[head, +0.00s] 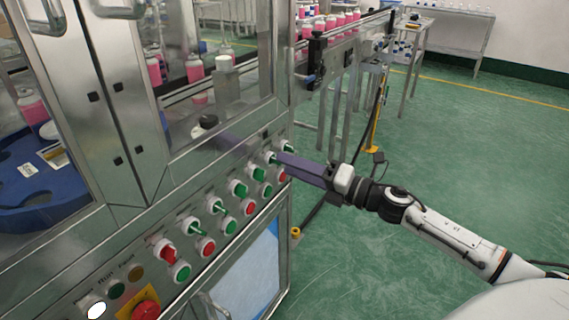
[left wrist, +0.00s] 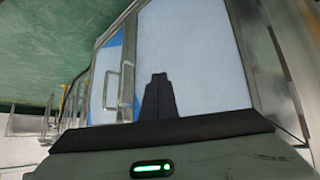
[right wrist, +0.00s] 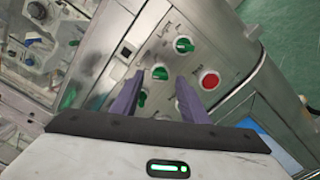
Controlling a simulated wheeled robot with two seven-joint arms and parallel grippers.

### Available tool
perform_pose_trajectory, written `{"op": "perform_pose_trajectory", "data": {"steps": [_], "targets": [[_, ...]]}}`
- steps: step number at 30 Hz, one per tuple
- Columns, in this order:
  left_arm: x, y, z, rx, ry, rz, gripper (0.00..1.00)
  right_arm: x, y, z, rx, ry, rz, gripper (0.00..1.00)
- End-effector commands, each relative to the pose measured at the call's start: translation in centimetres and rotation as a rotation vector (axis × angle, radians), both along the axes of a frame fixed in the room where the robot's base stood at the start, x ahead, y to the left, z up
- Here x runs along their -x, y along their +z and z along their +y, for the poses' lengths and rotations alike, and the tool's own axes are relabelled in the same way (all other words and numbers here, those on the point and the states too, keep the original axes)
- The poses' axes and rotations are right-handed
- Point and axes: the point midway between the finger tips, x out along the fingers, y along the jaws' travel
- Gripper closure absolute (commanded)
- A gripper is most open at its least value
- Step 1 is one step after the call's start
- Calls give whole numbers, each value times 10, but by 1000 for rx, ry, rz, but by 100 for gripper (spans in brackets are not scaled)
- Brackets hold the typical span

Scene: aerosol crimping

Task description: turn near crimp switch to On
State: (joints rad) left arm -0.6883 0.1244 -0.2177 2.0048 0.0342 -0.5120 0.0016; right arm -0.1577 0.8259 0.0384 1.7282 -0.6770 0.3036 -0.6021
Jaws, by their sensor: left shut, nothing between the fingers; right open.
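A row of white-rimmed rotary switches runs along the steel panel, with a green-handled switch (head: 271,157) near the far end. My right gripper (head: 279,160) reaches in from the right with purple fingers apart, its tips by this switch. In the right wrist view, a green switch (right wrist: 160,72) shows between the fingertips of the right gripper (right wrist: 160,79); contact cannot be told. Another green switch (right wrist: 184,45) lies beyond it, under a "Light" label. I cannot read which switch is the near crimp one. My left gripper (left wrist: 158,95) is shut and empty, facing a cabinet door.
A lower row of red and green buttons (head: 231,225) sits below the switches. A red emergency knob (head: 145,309) and a red-handled switch (head: 165,251) are at the near end. A conveyor (head: 330,40) carries pink bottles behind.

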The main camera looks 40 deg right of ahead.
Motion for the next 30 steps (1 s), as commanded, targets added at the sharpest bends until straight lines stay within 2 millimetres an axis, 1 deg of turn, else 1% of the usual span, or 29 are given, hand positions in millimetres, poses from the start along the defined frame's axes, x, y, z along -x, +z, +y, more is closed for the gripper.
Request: {"op": "perform_pose_trajectory", "data": {"steps": [1, 3, 6, 10, 17, 18, 20, 24, 25, 30], "targets": [[-1, 1, 0, 0, 1, -1, 100, -6, 2, 2, -1, 0, -2, 59], [-1, 1, 0, 0, 1, -1, 100, -13, 1, 5, -1, 0, -1, 59], [-2, 1, 1, -1, 2, -2, 100, -19, 0, 8, -1, 0, -1, 59], [-2, 1, 1, -1, 2, -2, 100, -23, 0, 9, -2, -1, 2, 59], [-2, 0, 1, -1, 2, -1, 100, -23, -1, 10, -2, -1, 2, 59], [-2, 0, 1, -2, 2, -1, 100, -23, -1, 10, -2, -1, 2, 63], [-2, 0, 1, -2, 2, -1, 100, -23, -1, 10, -2, -1, 2, 73], [-2, 0, 1, -2, 2, 0, 100, -23, -1, 10, -2, -1, 2, 96], [-2, 0, 1, -2, 2, 0, 100, -23, -1, 10, -2, -1, 2, 100], [-1, 1, 1, -2, 2, 1, 100, -23, 0, 10, -9, 0, 5, 100]]}}
